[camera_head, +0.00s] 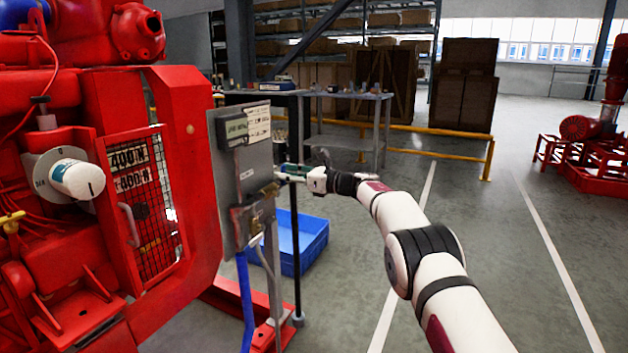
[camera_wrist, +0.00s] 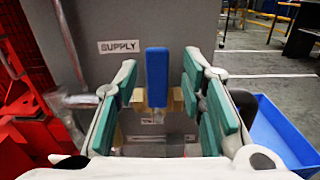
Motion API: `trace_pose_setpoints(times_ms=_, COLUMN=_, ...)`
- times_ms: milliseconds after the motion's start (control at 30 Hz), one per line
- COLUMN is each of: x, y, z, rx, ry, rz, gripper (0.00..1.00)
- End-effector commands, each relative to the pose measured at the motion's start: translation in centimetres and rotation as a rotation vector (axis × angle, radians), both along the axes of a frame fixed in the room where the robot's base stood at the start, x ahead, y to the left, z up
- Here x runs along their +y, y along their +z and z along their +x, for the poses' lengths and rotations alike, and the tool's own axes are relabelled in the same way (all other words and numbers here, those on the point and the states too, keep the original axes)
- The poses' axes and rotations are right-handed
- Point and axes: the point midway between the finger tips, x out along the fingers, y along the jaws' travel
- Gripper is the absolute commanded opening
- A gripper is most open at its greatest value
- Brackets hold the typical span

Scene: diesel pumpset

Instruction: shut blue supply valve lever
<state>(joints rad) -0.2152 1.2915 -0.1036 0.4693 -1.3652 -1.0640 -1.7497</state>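The blue supply valve lever (camera_wrist: 157,76) stands upright in the wrist view, in front of a grey panel (camera_wrist: 185,22) and just right of its SUPPLY label (camera_wrist: 118,46). Brass-coloured valve parts (camera_wrist: 176,100) show behind the lever. My gripper (camera_wrist: 160,88) is open, with one teal-padded finger on each side of the lever and visible gaps to both. In the head view my gripper (camera_head: 292,174) is at the right edge of the grey panel (camera_head: 226,150). The lever is hard to make out there.
A red engine (camera_head: 180,130) with a mesh guard stands left of the panel. A blue bin (camera_head: 318,243) sits on the floor below my gripper. A blue hose (camera_head: 247,300) hangs under the panel. A grey bench (camera_head: 350,97) and yellow rail (camera_head: 460,133) stand behind.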

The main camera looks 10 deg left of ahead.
Motion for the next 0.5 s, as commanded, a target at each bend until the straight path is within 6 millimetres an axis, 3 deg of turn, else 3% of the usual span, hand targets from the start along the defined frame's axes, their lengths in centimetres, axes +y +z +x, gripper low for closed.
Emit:
trace_pose_setpoints(times_ms=167, x=-1.1, y=0.1, z=-0.7, rx=0.002, ry=0.000, rz=0.002, gripper=0.37)
trace_pose_setpoints(times_ms=500, x=-6.1, y=0.1, z=-2.3, rx=0.002, ry=-0.002, rz=0.002, gripper=0.37)
